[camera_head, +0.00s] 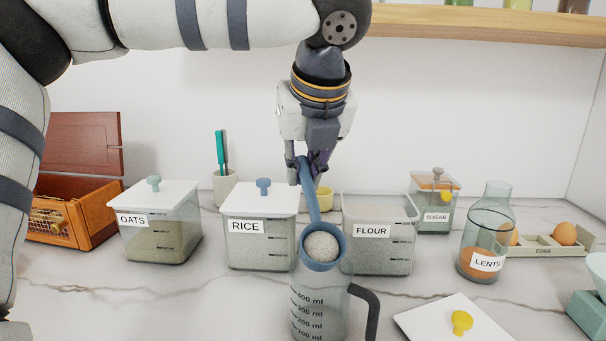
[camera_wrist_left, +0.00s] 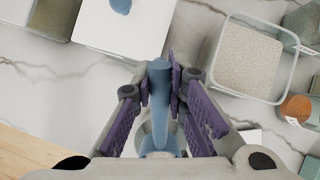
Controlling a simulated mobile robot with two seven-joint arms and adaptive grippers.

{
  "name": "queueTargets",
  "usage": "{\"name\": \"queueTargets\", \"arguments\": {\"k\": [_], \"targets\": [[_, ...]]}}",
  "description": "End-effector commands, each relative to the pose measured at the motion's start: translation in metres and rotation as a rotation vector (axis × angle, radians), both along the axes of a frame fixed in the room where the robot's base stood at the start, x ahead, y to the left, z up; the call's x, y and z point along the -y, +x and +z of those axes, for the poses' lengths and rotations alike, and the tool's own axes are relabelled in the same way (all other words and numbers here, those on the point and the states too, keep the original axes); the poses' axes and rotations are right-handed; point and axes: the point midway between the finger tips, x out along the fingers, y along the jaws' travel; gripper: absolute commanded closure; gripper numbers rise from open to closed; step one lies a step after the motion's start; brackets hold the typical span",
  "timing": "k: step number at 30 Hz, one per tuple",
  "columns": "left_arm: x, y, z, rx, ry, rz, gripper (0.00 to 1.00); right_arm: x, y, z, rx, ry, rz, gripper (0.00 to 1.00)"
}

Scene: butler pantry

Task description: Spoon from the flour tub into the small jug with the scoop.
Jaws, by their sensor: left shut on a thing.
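My left gripper (camera_head: 308,165) is shut on the handle of the blue scoop (camera_head: 314,205). The scoop's bowl holds a pale, grainy heap and hangs over the mouth of the small jug (camera_head: 318,305), a clear measuring jug with ml marks and a dark handle. The flour tub (camera_head: 390,262), open and labelled FLOUR, stands behind the jug to the right. In the left wrist view the purple-padded fingers (camera_wrist_left: 161,95) close on the blue handle (camera_wrist_left: 159,110), and the flour tub (camera_wrist_left: 285,85) shows at upper right. The jug's inside is mostly hidden there. My right gripper is not in view.
Lidded tubs of rice (camera_head: 258,245) and oats (camera_head: 160,240) stand to the left. A sugar tub (camera_head: 436,222) is behind, a lentil bottle (camera_head: 484,245) and egg tray (camera_head: 550,246) to the right. A white lid with a yellow knob (camera_head: 461,322) lies at front right.

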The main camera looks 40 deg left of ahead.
Motion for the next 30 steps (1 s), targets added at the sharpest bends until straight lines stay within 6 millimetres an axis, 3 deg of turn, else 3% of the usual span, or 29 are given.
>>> {"name": "queueTargets", "arguments": {"k": [1, 3, 9, 15, 30], "targets": [[0.002, 0.002, -0.007, 0.007, 0.029, -0.003, 1.0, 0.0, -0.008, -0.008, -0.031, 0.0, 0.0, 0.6], [0.005, -0.001, -0.002, 0.046, 0.071, -0.002, 1.0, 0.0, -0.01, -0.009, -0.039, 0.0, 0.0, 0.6], [0.011, -0.012, 0.017, 0.137, 0.151, 0.002, 1.0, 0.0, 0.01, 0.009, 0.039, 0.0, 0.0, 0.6], [0.021, -0.017, 0.019, 0.217, 0.261, 0.001, 1.0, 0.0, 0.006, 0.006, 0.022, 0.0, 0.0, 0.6], [0.025, -0.02, 0.022, 0.259, 0.307, 0.004, 1.0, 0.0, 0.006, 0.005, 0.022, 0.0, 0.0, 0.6]]}}
